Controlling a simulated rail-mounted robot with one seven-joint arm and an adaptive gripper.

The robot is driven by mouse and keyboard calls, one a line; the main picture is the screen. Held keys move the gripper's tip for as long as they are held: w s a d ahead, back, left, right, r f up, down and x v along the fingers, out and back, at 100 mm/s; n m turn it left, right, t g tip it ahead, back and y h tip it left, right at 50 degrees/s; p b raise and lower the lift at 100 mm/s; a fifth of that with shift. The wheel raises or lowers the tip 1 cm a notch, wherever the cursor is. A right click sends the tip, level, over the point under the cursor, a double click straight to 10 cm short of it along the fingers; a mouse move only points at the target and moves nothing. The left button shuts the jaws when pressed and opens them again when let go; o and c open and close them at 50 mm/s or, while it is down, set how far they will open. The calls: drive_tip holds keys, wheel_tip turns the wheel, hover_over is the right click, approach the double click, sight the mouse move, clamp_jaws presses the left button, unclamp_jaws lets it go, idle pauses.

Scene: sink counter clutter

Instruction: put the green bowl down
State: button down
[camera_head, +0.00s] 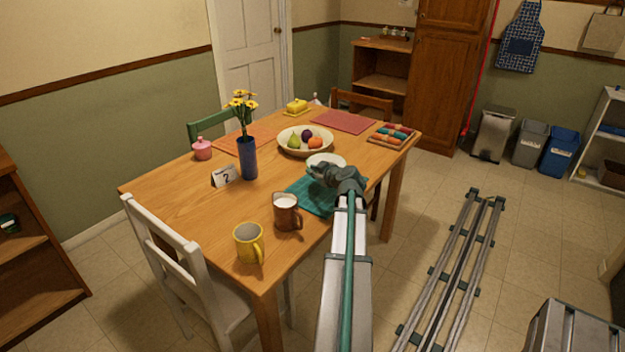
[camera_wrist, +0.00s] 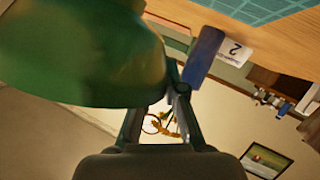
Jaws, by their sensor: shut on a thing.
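The green bowl (camera_wrist: 80,50) fills the upper left of the wrist view, with its rim at my gripper's fingers (camera_wrist: 165,95). In the head view a pale-looking bowl (camera_head: 325,158) shows just beyond my gripper (camera_head: 335,174), above the far end of the teal mat (camera_head: 312,198); its green outside is hidden there. My gripper is shut on the bowl's edge. The gap between bowl and table cannot be told for sure.
A brown pitcher (camera_head: 286,213) and yellow mug (camera_head: 249,243) stand near the front edge. A blue vase (camera_head: 248,158), numbered card (camera_head: 224,176) and fruit bowl (camera_head: 292,149) stand further back. A tray of colored items (camera_head: 391,136) is at right.

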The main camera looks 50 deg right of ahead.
drive_tip(key=shift+w+d+f, duration=0.1)
drive_tip(key=shift+w+f, duration=0.1)
drive_tip(key=shift+w, duration=0.05)
wheel_tip(320, 180, down, 3)
drive_tip(key=shift+w+f+p, duration=0.1)
drive_tip(key=shift+f+p, duration=0.05)
drive_tip(key=shift+p, duration=0.2)
drive_tip(key=shift+f+b, duration=0.3)
drive_tip(key=shift+b, duration=0.15)
drive_tip(key=c, duration=1.2)
unclamp_jaws()
drive_tip(key=shift+c, duration=0.2)
drive_tip(key=shift+r, duration=0.1)
drive_tip(key=shift+r+p, duration=0.3)
drive_tip(key=shift+p, duration=0.25)
drive_tip(key=b+v, duration=0.1)
drive_tip(key=v, duration=1.1)
drive_tip(key=shift+b, duration=0.4)
